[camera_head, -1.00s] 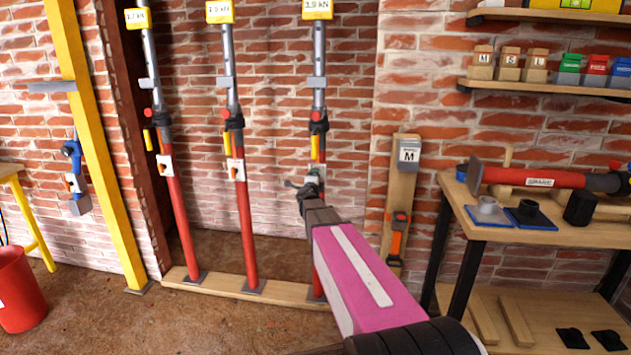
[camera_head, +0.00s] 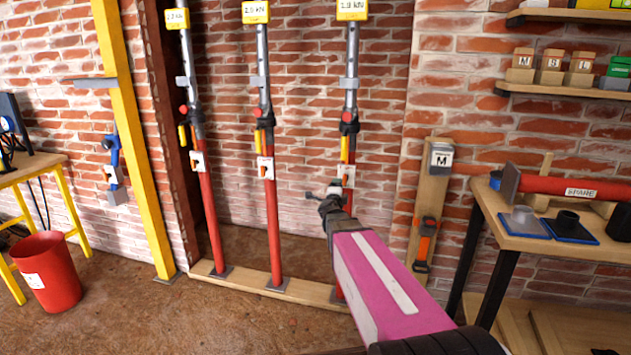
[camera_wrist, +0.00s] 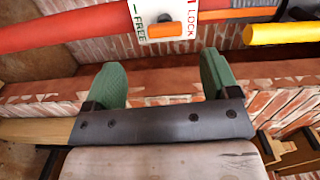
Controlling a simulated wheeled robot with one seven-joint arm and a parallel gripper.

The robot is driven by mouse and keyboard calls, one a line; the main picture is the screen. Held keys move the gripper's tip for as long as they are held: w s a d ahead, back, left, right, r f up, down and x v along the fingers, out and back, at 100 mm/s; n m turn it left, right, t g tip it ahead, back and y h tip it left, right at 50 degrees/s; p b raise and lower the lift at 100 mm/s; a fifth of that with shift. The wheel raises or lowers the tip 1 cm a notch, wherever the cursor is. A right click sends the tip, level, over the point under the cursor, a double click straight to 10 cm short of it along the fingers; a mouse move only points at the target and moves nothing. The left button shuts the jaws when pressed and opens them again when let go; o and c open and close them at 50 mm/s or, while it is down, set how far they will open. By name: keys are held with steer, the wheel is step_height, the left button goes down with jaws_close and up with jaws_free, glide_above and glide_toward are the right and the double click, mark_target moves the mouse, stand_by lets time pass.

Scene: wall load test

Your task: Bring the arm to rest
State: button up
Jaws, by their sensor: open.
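My arm, with its pink link, reaches forward in the head view. My gripper (camera_head: 328,190) is in front of the right-hand red and grey prop (camera_head: 348,130), beside its white lock plate (camera_head: 346,174). In the wrist view, the two green fingers of my gripper (camera_wrist: 162,72) stand wide apart with nothing between them. The lock plate (camera_wrist: 165,18), marked FREE and LOCK, with an orange lever (camera_wrist: 166,31), lies just beyond the fingertips, apart from them. The lower part of this prop is partly hidden behind my arm in the head view.
Two more props, the left (camera_head: 205,190) and the middle (camera_head: 270,190), stand on a wooden sill (camera_head: 255,287). A yellow post (camera_head: 135,150) and red bucket (camera_head: 48,275) are left. A workbench (camera_head: 485,215) stands right, near my arm. The floor at front left is clear.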

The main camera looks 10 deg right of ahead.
steer(key=s+a+f+n+g+y, duration=0.7)
steer(key=s+a+f+n+y, duration=0.3)
steer(key=f+n, duration=0.5)
steer(key=s+d+f+n+g+h, duration=0.1)
steer(key=s+d+f+n+g, duration=0.1)
steer(key=s, duration=0.7)
steer(key=s+d+f+n+g+h, duration=0.2)
steer(key=s+f+n+g, duration=0.2)
steer(key=s+g, duration=0.3)
steer(key=shift+s+d+f+n+h, duration=0.15)
steer(key=shift+s+n+h, duration=0.15)
steer(key=shift+s, duration=0.95)
